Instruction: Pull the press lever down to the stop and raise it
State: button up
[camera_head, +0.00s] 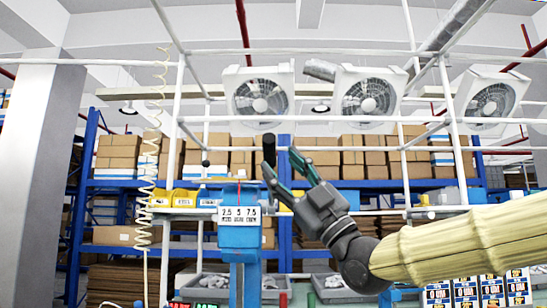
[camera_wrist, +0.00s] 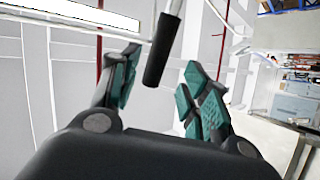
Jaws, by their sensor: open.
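The press lever's black grip (camera_head: 269,148) stands upright above the blue press (camera_head: 239,235), which carries a white scale plate (camera_head: 240,214) marked 2.5, 5, 7.5. My gripper (camera_head: 281,162) reaches in from the right and is open, its green-padded fingers pointing up and left toward the grip. In the wrist view the black grip (camera_wrist: 160,52) and its grey rod show in the gap between my gripper's (camera_wrist: 162,62) fingertips. Clear space shows on both sides of the grip there. I cannot tell how deep it is between the fingers. Most of the lever's rod is hidden in the head view.
A coiled cream air hose (camera_head: 145,200) hangs left of the press. Yellow bins (camera_head: 185,198) sit behind it. Grey trays (camera_head: 205,282) lie low beside the press. Blue shelving with cardboard boxes (camera_head: 118,152) stands farther back. White frame pipes cross overhead.

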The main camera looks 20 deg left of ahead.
jog(key=v, duration=0.6)
jog(key=shift+f, duration=0.2)
jog(key=shift+d, duration=0.15)
